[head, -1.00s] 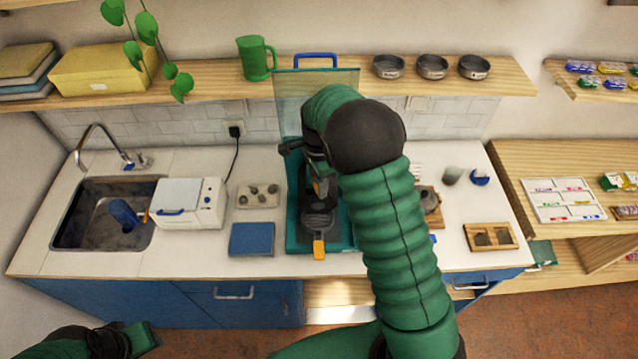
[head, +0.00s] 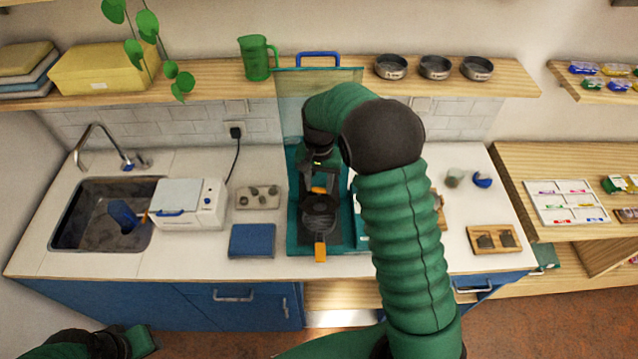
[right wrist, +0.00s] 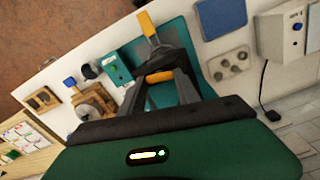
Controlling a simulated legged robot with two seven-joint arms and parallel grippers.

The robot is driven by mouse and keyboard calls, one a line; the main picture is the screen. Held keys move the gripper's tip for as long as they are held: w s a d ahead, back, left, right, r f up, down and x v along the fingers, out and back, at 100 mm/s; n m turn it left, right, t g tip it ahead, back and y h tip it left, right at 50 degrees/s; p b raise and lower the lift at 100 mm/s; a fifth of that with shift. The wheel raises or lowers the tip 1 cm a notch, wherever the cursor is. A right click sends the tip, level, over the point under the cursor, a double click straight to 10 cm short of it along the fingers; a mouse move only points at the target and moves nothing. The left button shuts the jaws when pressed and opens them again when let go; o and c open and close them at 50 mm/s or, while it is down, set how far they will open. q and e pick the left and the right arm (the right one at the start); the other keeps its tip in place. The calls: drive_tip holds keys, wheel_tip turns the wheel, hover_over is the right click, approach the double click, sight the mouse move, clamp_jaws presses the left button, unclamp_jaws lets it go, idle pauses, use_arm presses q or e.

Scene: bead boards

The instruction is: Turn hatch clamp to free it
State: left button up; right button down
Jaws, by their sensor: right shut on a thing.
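The teal machine (head: 296,240) stands at the middle of the counter, with its clear hatch panel (head: 345,90) raised upright and a blue handle (head: 317,58) on top. My right gripper (head: 320,187) is over the machine, shut on a small orange piece (head: 319,190), which looks like the clamp. It also shows between the fingers in the right wrist view (right wrist: 159,77). A dark round part (head: 319,214) with an orange-tipped handle (head: 320,252) sits just in front of the fingers. My left gripper (head: 142,340) is low at the left, partly cut off; its jaws are unclear.
A blue pad (head: 252,240), a stone tray (head: 258,197) and a white box (head: 187,203) lie left of the machine, beside the sink (head: 85,230). A wooden tray (head: 492,239) lies to the right. The shelf (head: 215,77) runs close behind my right arm.

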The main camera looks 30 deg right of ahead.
drive_tip(key=shift+s+f+n, duration=0.1)
drive_tip(key=shift+n, duration=1.1)
drive_tip(key=c, duration=0.9)
unclamp_jaws()
drive_tip(key=shift+s, duration=0.1)
